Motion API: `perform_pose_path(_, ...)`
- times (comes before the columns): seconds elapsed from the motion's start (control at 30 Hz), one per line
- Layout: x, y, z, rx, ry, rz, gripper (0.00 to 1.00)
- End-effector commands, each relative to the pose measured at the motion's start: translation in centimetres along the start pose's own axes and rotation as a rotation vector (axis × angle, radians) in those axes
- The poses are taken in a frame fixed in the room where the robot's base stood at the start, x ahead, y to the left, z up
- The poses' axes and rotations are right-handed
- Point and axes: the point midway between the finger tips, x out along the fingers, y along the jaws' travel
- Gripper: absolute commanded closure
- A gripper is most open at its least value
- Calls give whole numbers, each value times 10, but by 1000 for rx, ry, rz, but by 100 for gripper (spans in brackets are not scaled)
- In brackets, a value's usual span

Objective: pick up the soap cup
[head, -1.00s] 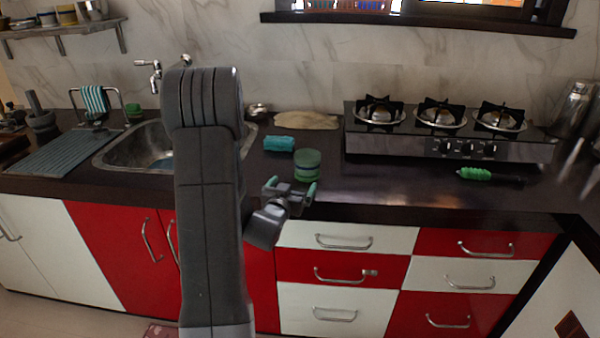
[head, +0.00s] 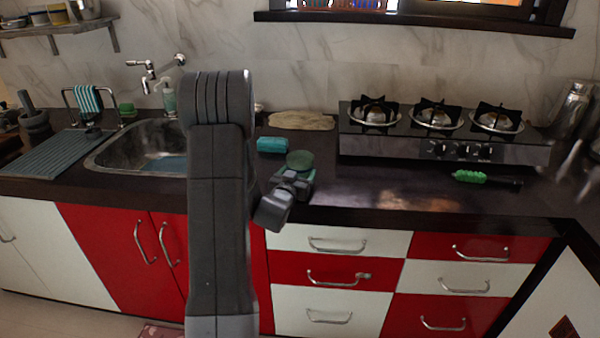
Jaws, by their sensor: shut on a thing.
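The soap cup (head: 300,159) is a small round green cup on the dark counter, right of the blue-green sponge. Its rounded top shows above my gripper, and its lower part is mostly hidden behind the gripper. My gripper (head: 296,178) is at the counter's front part, shut on the soap cup. The cup looks upright; I cannot tell whether its base touches the counter.
A blue-green sponge (head: 272,145) lies just left of the cup, with a beige cloth (head: 302,121) behind. The gas stove (head: 440,148) stands at the right, with a green-handled brush (head: 470,176) before it. The sink (head: 115,150) is at left.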

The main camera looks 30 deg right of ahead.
Motion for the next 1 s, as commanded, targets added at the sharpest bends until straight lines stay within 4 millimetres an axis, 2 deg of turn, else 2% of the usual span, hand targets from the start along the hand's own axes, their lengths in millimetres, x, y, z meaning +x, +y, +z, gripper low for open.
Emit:
perform_pose_path(0.27,0,0,-7,1,3,0,53)
perform_pose_path(0.37,-1,0,-20,2,4,1,53)
perform_pose_path(0.7,-4,0,-80,2,6,0,53)
perform_pose_path(0.83,-4,0,-95,1,4,1,53)
perform_pose_path(1.0,-5,0,-100,0,1,0,53)
